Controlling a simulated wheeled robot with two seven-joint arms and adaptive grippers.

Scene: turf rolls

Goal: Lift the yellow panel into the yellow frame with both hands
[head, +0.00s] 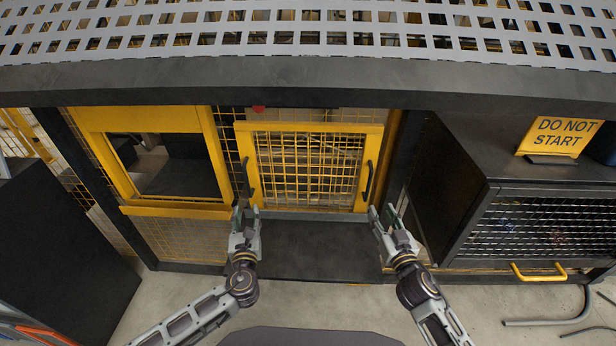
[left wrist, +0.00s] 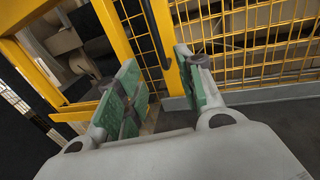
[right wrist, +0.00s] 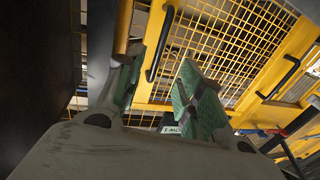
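The yellow panel (head: 310,127) is a mesh-filled frame with a black handle on each side. It stands upright at the centre, above a dark platform. The yellow frame (head: 213,150) surrounds an open gap to its left. My left gripper (head: 246,211) is open and empty, just below the panel's left handle (head: 248,180). In the left wrist view its green-padded fingers are apart. My right gripper (head: 383,212) is open, just below the right handle (head: 367,181). In the right wrist view that handle (right wrist: 159,45) shows beyond the parted fingers, not between the pads.
A dark beam (head: 310,80) and perforated grey sheet cross above. A dark cabinet with mesh front (head: 545,225) and a "DO NOT START" sign (head: 560,137) stand at right. A dark box (head: 60,245) stands at left. The dark platform (head: 310,255) below the panel is clear.

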